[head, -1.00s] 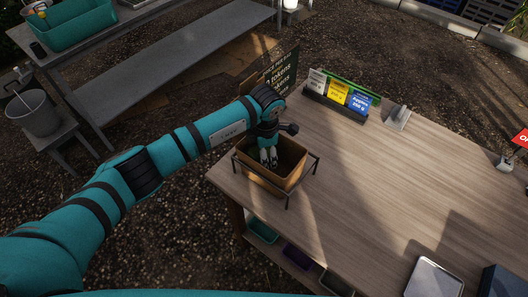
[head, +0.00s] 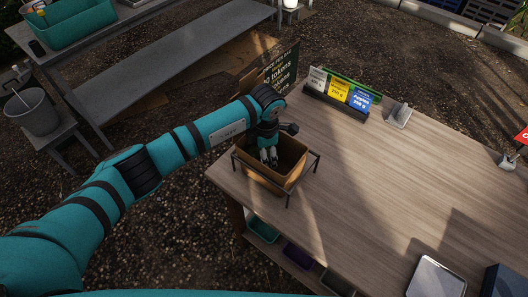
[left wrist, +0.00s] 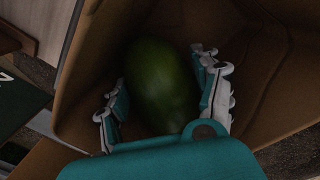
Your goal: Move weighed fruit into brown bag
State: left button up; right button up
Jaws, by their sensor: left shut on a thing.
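A brown bag (head: 291,161) stands open in a dark wire frame (head: 316,166) at the table's left corner. My left gripper (head: 269,157) reaches down into the bag's mouth. In the left wrist view, the fingers of my left gripper (left wrist: 165,98) sit on both sides of a dark green oval fruit (left wrist: 160,80) and are shut on it. The bag's brown walls (left wrist: 270,65) surround the fruit in that view. The fruit cannot be made out in the head view. The bag's bottom is dark. My right gripper is not in view.
The wooden table (head: 400,180) is mostly clear. Colored price cards (head: 340,89) stand at its back edge. A silver tray (head: 436,278) lies at the front right. A dark sign (head: 281,75) stands behind the bag. A grey bench (head: 160,55) is at the back left.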

pick_arm(q)
jog(key=o, duration=1)
jog(key=shift+r+p, duration=2.5)
jog(key=shift+r, duration=1.8)
jog(key=shift+r+p, duration=2.45)
jog(key=shift+r, duration=2.85)
